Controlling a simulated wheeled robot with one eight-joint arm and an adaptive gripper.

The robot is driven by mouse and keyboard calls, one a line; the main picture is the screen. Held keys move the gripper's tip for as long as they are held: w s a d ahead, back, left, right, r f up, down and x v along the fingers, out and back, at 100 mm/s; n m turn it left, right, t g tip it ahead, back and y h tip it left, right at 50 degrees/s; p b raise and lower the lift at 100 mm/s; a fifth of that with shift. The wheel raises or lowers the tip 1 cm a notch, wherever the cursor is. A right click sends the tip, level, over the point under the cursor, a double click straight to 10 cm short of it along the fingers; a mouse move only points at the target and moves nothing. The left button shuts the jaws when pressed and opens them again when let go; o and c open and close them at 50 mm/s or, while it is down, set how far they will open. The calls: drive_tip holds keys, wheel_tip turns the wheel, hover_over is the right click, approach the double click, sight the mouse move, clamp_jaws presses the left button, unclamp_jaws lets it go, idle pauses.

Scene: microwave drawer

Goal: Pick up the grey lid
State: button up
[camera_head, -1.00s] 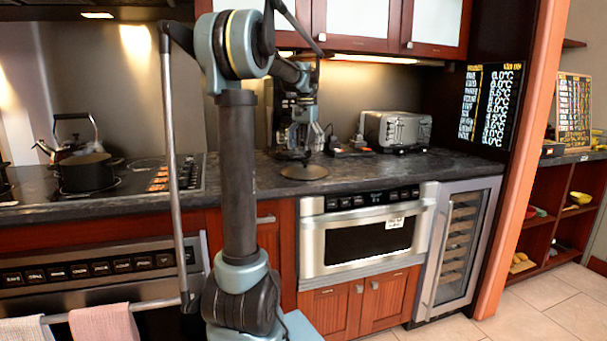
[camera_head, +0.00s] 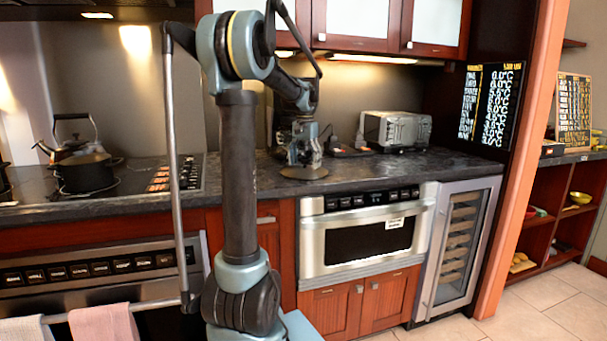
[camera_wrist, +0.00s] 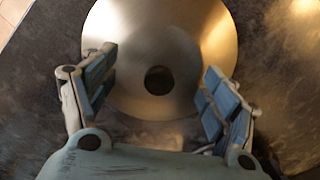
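The grey lid (camera_head: 304,173) lies on the dark countertop, right of the stove. In the wrist view the lid (camera_wrist: 160,30) is a round metal disc with a dark round knob (camera_wrist: 158,80) near its front part. My gripper (camera_wrist: 158,82) is open above the lid, with one blue-padded finger on each side of the knob and clear space between. In the head view my gripper (camera_head: 305,162) is right over the lid and low. I cannot tell whether the fingertips touch the lid.
A toaster (camera_head: 396,130) stands on the counter to the right, with small items (camera_head: 347,151) beside it. A black pot (camera_head: 86,172) and a kettle (camera_head: 72,145) stand on the stove at left. The drawer microwave (camera_head: 365,240) is below the counter.

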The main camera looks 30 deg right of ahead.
drive_tip(key=shift+s, duration=0.1)
clamp_jaws()
drive_tip(key=shift+a, duration=0.1)
